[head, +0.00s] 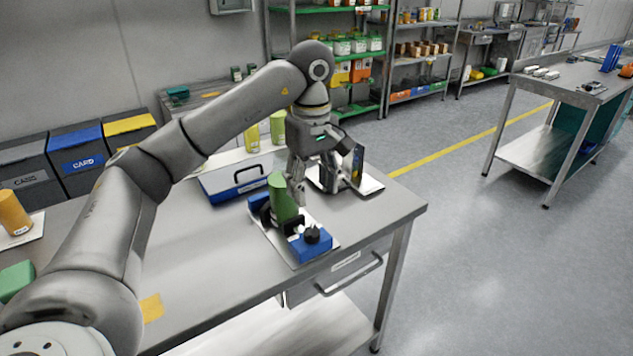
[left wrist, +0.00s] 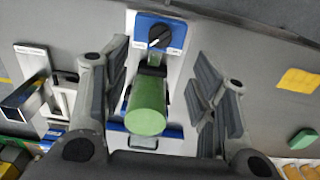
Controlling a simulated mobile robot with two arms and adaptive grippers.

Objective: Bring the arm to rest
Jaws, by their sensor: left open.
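My left gripper (head: 297,188) hangs from the arm over the workbench, fingers pointing down, beside the top of a green cylinder (head: 281,198). In the left wrist view the fingers (left wrist: 160,88) are spread wide. The green cylinder (left wrist: 147,110) shows between them with a gap on each side, and nothing is held. The cylinder is part of a fixture on a pale base plate (head: 272,237), with a blue block carrying a black knob (head: 311,243) at its near end. The knob also shows in the left wrist view (left wrist: 160,36). My right gripper is not in view.
A blue case (head: 238,183) lies behind the fixture on the workbench (head: 205,255). A metal-and-black device (head: 357,165) stands on a tray to the right. An orange cylinder (head: 14,213) and green block (head: 16,280) are at far left. The bench's middle left is mostly clear.

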